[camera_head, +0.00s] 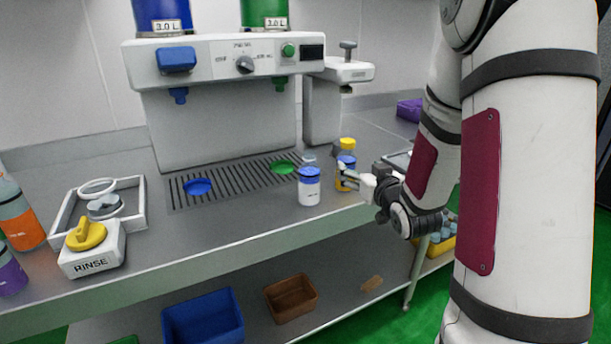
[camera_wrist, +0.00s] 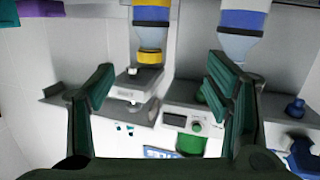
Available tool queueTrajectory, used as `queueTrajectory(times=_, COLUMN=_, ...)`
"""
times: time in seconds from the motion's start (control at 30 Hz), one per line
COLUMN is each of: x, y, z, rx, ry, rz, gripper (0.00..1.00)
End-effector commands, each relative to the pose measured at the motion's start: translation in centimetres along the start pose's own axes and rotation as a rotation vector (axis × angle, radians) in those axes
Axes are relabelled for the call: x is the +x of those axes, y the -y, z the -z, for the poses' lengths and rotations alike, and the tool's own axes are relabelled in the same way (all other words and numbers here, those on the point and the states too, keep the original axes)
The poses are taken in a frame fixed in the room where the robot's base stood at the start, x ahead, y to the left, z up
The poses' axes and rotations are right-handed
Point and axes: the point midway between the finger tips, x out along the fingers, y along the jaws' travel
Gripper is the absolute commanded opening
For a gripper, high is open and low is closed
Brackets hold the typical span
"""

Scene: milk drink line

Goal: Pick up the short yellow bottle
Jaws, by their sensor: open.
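In the head view, a yellow-topped bottle (camera_head: 347,144) stands at the right of the counter. Just below it in that view is a blue part with yellow under it (camera_head: 345,161); I cannot tell whether this is a separate bottle. My gripper (camera_head: 352,178) is open close to these, at the counter's front right. In the wrist view, which looks upside down, a bottle with a yellow part (camera_wrist: 150,56) and a blue band shows beyond and between the open fingers (camera_wrist: 165,95). Nothing is held. The finger contact points are hidden.
A white bottle with a blue cap (camera_head: 309,187) stands left of my gripper; another blue-banded bottle (camera_wrist: 243,20) shows in the wrist view. The dispenser (camera_head: 215,110) stands behind. The RINSE knob box (camera_head: 93,250) is at left. Blue (camera_head: 203,320) and brown (camera_head: 291,297) bins sit below.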

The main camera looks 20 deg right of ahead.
Motion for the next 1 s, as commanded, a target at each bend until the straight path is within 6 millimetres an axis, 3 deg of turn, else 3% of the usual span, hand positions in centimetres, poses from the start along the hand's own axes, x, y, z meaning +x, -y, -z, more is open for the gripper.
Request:
queueTrajectory(times=0.03, x=0.8, y=-0.6, z=-2.3, rx=0.014, ry=-0.028, rz=-0.001, gripper=0.72)
queueTrajectory(times=0.23, x=1.3, y=-1.7, z=-4.6, rx=0.042, ry=-0.122, rz=0.006, gripper=0.72)
queueTrajectory(times=0.37, x=2.2, y=-1.8, z=-4.5, rx=0.046, ry=-0.141, rz=0.01, gripper=0.72)
queueTrajectory(times=0.7, x=8.2, y=-1.7, z=-3.5, rx=0.046, ry=-0.142, rz=0.01, gripper=0.72)
queueTrajectory(times=1.0, x=10.4, y=-1.6, z=-3.2, rx=0.046, ry=-0.14, rz=0.009, gripper=0.72)
